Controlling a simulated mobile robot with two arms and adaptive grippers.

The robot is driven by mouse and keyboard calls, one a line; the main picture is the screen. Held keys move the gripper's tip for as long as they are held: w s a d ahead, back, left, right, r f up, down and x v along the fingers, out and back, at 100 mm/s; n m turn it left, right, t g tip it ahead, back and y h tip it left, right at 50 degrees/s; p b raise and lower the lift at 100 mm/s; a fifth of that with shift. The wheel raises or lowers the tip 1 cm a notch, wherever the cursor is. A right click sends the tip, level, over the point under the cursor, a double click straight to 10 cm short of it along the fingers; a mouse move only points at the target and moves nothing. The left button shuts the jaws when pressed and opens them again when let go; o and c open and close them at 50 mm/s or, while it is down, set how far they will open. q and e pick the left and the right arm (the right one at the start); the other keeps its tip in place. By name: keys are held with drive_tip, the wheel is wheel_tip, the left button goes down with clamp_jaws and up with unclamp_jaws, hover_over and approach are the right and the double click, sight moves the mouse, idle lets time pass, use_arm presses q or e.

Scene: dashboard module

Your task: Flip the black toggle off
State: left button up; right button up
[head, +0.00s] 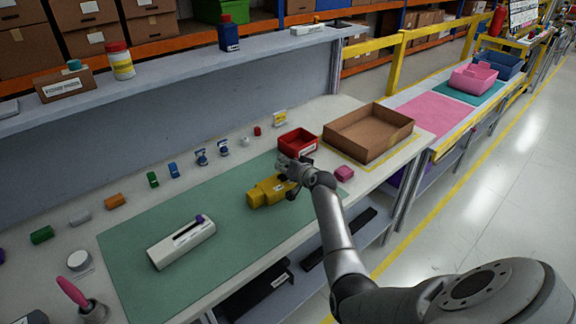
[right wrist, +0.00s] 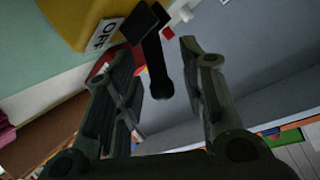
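The yellow module (head: 266,193) sits on the green mat (head: 120,262) on the workbench. In the right wrist view the yellow module (right wrist: 85,18) fills the upper left corner and bears a white "OFF" label (right wrist: 103,35). The black toggle (right wrist: 157,82) sticks out from it, with a dark square base beside the label. My right gripper (head: 289,174) is at the module's right end in the head view. In the right wrist view its fingers (right wrist: 158,52) are open, one on each side of the toggle, with visible gaps. The toggle is hidden in the head view. My left gripper is not in view.
A white slider box (head: 182,245) with a purple knob lies left of the module. Several small parts line the back of the bench.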

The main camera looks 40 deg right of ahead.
drive_tip(key=v, duration=1.2)
idle(0.6)
